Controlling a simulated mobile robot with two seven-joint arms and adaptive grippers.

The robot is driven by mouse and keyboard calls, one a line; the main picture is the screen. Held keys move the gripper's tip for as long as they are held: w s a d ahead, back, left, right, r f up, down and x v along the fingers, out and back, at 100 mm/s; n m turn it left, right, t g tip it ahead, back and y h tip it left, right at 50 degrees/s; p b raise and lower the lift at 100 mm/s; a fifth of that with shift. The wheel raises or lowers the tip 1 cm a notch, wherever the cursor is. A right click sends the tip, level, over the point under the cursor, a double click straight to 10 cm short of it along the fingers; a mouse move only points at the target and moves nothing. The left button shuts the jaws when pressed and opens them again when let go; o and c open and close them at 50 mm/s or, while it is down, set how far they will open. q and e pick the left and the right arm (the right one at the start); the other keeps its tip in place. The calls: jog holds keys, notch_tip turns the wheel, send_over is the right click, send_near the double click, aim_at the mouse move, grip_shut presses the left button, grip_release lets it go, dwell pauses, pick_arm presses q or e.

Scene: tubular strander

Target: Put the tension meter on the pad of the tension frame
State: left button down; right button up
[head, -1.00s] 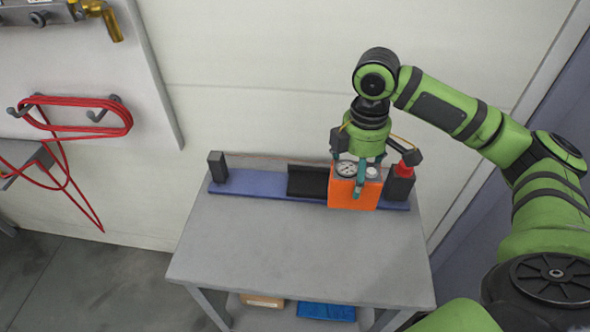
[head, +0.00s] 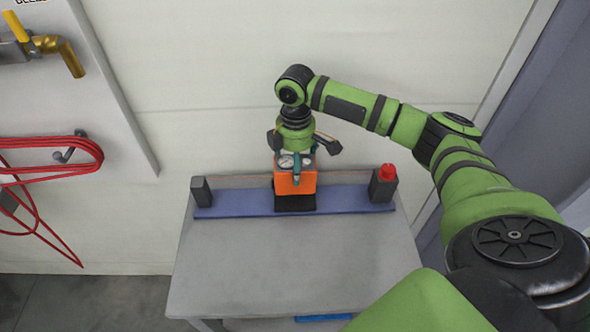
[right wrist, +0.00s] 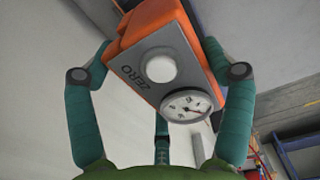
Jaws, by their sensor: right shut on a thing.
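The tension meter (head: 298,182) is an orange box with a grey top, a round dial and a white knob. It also shows in the right wrist view (right wrist: 127,37), with the word ZERO by the knob. My right gripper (head: 295,166) is shut on it from above. The tension frame (head: 345,198) is a long blue bar with a dark post at each end, on the table. Its black pad (head: 295,203) lies mid-bar, directly below the meter in the head view and partly hidden by it. I cannot tell whether the meter touches the pad. My left gripper is not in view.
The grey table (head: 290,265) is clear in front of the frame. A red knob (head: 387,172) sits by the right post (head: 382,186). A panel at the left carries a red cable coil (head: 50,157) and a brass fitting (head: 65,52).

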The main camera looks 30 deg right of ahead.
jog(key=shift+f, duration=0.25)
notch_tip(320, 180, down, 2)
jog(key=shift+f+p, duration=0.2)
jog(key=shift+p, duration=0.45)
jog(key=shift+f, duration=0.35)
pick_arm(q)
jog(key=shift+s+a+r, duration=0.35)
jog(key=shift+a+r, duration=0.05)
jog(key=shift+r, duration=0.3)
pick_arm(e)
jog(key=shift+f, duration=0.2)
jog(key=o, duration=1.4)
jog(key=shift+f, duration=0.15)
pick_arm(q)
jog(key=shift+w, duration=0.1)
